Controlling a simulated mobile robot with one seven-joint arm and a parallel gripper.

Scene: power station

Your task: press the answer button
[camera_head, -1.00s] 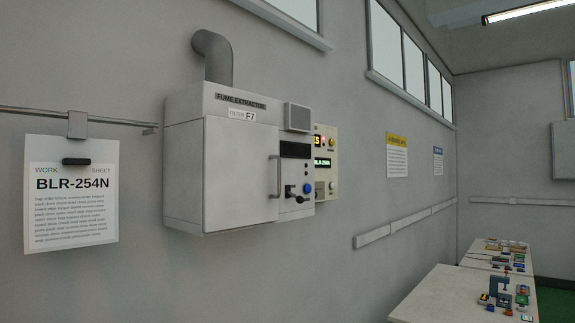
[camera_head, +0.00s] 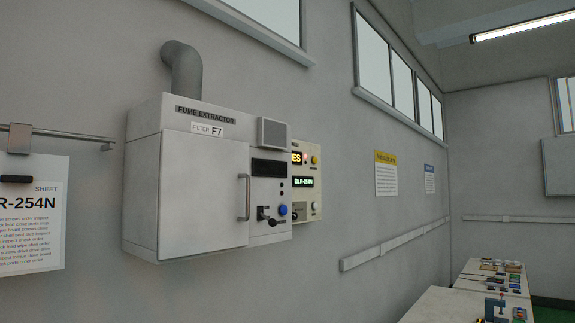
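A cream panel (camera_head: 316,207) is on the wall just beyond the fume extractor (camera_head: 186,190), which hides its left part. Its upper display ends in "ES" (camera_head: 297,157), with a small red light (camera_head: 305,158) and a yellow round knob or button (camera_head: 315,161) to the right. Its lower green display (camera_head: 303,181) reads "BLR-254N". A grey part sits below it. The extractor's front has a round blue button (camera_head: 282,210) beside a black lever (camera_head: 265,213). I cannot tell which control is the answer button. My gripper is not in view.
A work sheet (camera_head: 32,222) hangs from a rail (camera_head: 75,135) at left, its text ending "R-254N". The extractor's handled door juts out from the wall. Tables with small items (camera_head: 440,306) stand at lower right.

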